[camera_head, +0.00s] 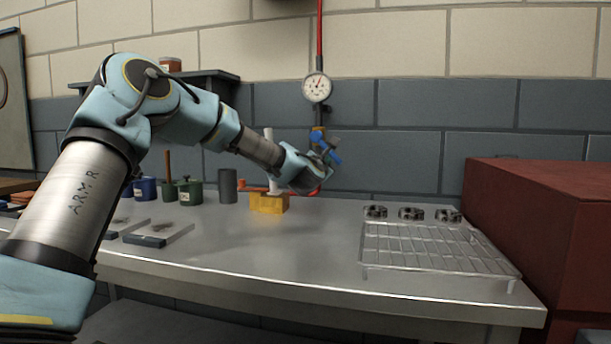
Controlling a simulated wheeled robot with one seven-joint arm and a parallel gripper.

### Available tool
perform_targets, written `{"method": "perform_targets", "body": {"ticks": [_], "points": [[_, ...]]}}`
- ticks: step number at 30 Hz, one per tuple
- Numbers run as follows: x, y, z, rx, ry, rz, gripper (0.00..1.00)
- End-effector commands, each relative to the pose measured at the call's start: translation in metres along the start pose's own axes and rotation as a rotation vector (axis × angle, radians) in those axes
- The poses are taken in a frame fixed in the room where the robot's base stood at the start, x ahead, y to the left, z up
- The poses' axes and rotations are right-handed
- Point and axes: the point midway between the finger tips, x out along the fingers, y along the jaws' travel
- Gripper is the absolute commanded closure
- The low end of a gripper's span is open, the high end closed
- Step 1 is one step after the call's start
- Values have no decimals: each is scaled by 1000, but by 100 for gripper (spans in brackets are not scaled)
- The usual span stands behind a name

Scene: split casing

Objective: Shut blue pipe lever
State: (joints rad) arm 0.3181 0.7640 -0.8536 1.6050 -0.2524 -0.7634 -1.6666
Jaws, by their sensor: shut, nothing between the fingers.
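A vertical pipe runs down the back wall, with a round white gauge (317,88) on it. Below the gauge, a small blue lever (334,157) shows at the pipe, partly covered by my gripper. My gripper (322,162) is shut and empty, right at the lever. I cannot tell whether it touches the lever. The lever's exact angle and its pivot are partly hidden by my gripper.
A yellow block (268,203) with a white upright rod stands left of my gripper. A wire rack (435,252) and several small metal parts lie to the right. A red cabinet (540,215) bounds the right side. The steel bench (290,245) is clear in front.

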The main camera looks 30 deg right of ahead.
Motion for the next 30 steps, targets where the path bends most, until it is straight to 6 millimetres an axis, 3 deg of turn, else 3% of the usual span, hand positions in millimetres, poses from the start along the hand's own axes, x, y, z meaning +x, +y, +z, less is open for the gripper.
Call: {"method": "perform_targets", "body": {"ticks": [18, 30], "points": [[2, -5, 38, -554, -2, 27, 100], [3, 2, 54, -742, -2, 37, 100]]}}
